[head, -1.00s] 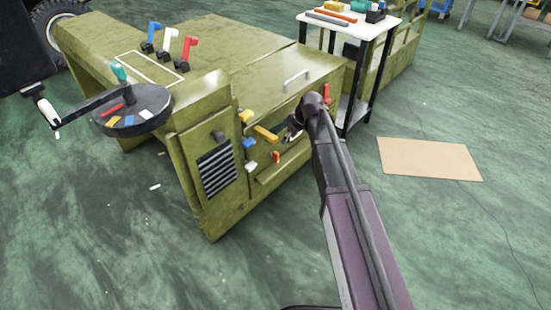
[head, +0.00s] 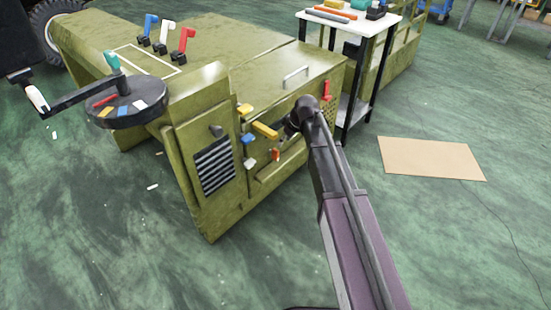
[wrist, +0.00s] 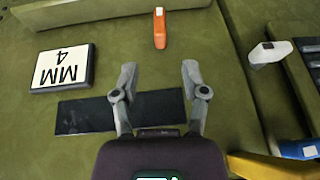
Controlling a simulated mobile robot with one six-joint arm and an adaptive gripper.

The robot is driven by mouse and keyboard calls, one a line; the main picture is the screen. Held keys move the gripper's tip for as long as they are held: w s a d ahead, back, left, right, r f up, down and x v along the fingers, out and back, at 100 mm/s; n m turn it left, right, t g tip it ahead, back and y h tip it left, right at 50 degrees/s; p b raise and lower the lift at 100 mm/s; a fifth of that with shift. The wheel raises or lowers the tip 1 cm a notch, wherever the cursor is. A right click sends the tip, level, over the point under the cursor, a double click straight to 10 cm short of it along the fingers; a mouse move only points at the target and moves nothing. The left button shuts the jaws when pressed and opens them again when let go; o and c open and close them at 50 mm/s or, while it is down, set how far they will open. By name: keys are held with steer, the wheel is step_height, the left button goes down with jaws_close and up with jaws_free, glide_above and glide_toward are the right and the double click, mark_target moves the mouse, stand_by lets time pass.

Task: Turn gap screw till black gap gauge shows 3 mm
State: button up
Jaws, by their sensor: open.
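In the wrist view my gripper (wrist: 159,80) is open, its two fingers apart with nothing seen between the tips. A dark flat strip (wrist: 87,115) lies behind the fingers on the olive machine face. A white plate (wrist: 62,68) with "4 MM" upside down is left of the fingers. An orange-red block (wrist: 159,28) stands beyond the fingertips, apart from them. I cannot tell for sure which part is the gap screw or the black gap gauge. In the head view my arm's wrist is at the front of the olive machine (head: 210,100) and hides most of the gripper.
A yellow handle (head: 265,130), a blue knob (head: 248,139) and a red piece (head: 276,154) stick out left of my wrist. A white-tipped knob (wrist: 268,53) is right of the fingers. A white-topped table (head: 345,22) stands behind. Floor at right is clear around a tan sheet (head: 430,158).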

mark_target(278, 151)
steer(key=shift+b+x, duration=4.2)
steer(key=shift+x, duration=0.7)
steer(key=shift+a, duration=0.1)
jaws_close()
